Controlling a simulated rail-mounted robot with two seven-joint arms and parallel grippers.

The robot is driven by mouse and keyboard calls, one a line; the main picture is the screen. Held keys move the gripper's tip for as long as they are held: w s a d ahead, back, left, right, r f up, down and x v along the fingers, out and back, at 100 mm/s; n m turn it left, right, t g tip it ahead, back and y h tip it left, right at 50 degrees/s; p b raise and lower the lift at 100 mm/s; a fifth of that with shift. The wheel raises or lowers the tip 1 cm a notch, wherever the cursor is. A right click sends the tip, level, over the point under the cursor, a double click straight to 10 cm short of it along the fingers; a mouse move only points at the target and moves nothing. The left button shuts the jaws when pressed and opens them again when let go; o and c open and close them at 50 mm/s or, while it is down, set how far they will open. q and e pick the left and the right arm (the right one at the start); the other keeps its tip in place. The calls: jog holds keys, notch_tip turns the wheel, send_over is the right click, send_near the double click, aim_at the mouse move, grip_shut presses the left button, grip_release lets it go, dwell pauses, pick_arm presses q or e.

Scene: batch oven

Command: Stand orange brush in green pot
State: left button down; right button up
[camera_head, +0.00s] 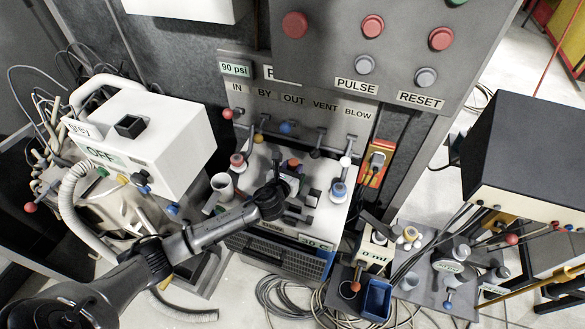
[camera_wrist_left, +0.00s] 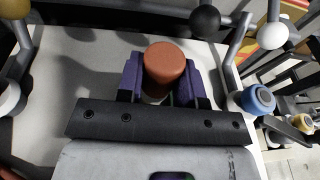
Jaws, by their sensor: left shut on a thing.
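My left gripper (camera_head: 285,182) reaches over the bench machine with the 30 C label in the head view. In the left wrist view its purple fingers (camera_wrist_left: 160,82) are shut on a short orange-brown round-topped cylinder (camera_wrist_left: 165,62), with a pale part below its top. In the head view the reddish top (camera_head: 293,163) of a thing shows at the fingertips. I cannot tell whether this is the orange brush; no bristles show. I cannot pick out a green pot in either view. My right gripper is not in view.
Ball-tipped levers line the panel behind, including a white one (camera_head: 345,160) and a black one (camera_wrist_left: 205,20). A blue-topped spool (camera_head: 338,190) stands right of my gripper, a grey cup (camera_head: 222,186) left. A blue bin (camera_head: 376,300) sits lower right.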

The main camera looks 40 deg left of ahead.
pick_arm(q)
jog(key=shift+f, duration=0.55)
jog(key=c, duration=0.7)
grip_release()
